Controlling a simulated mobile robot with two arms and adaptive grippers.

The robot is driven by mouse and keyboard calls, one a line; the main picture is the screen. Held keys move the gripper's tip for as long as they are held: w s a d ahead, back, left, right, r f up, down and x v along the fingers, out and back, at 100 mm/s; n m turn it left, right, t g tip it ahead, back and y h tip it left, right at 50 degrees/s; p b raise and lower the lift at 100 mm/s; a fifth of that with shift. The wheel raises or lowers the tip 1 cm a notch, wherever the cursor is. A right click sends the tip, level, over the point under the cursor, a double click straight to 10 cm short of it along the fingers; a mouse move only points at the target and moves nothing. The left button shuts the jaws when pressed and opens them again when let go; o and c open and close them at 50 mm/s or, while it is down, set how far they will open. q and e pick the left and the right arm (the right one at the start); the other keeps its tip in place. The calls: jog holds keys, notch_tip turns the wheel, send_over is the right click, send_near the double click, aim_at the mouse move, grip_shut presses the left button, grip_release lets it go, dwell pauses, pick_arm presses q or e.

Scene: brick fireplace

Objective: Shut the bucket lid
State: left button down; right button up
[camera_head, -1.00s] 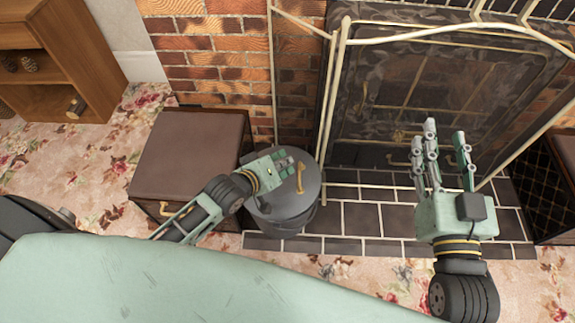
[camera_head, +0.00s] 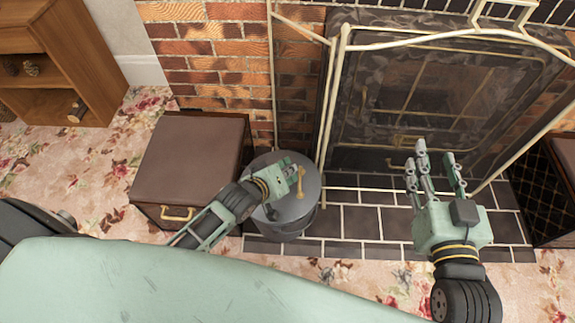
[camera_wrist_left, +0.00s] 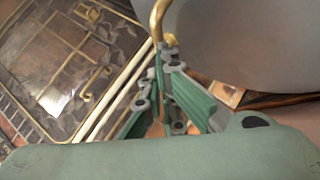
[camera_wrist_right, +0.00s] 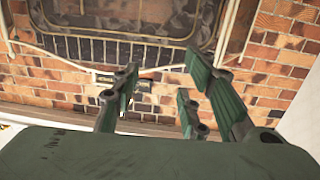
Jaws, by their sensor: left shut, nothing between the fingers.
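The grey bucket (camera_head: 288,225) stands on the floor by the fireplace. Its round grey lid (camera_head: 310,185) lies over its top, with a curved brass handle (camera_head: 300,183). I cannot tell whether the lid sits fully flush. My left gripper (camera_head: 292,172) is shut and empty over the lid, close beside the handle. In the left wrist view the fingertips (camera_wrist_left: 168,48) are near the handle (camera_wrist_left: 156,18) and the lid (camera_wrist_left: 235,40); contact is unclear. My right gripper (camera_head: 434,160) is open and empty in front of the fireplace; its spread fingers show in the right wrist view (camera_wrist_right: 165,85).
A brown box (camera_head: 190,155) with a brass handle stands close left of the bucket. Dark hearth tiles (camera_head: 365,222) lie clear to the right. A wooden shelf (camera_head: 85,60) stands at the far left.

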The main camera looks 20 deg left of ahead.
pick_arm(q)
jog(key=shift+w+d+f+m+g+y+p, duration=0.15)
jog(key=shift+d+f+y+p, duration=0.15)
jog(key=shift+f+p, duration=0.2)
jog(key=shift+s+d+f+m+g+y+p, duration=0.1)
jog(key=shift+d+f+m+g+y+p, duration=0.1)
jog(key=shift+d+f+p, duration=0.3)
pick_arm(e)
jog(key=s+d+f+g+h, duration=0.1)
jog(key=s+f+g, duration=0.3)
jog(key=f, duration=0.5)
jog(key=shift+s+d+f+g+h, duration=0.3)
jog(key=shift+s+d+g, duration=0.1)
jog(key=shift+d+g, duration=0.4)
pick_arm(q)
jog(key=shift+a+f, duration=0.1)
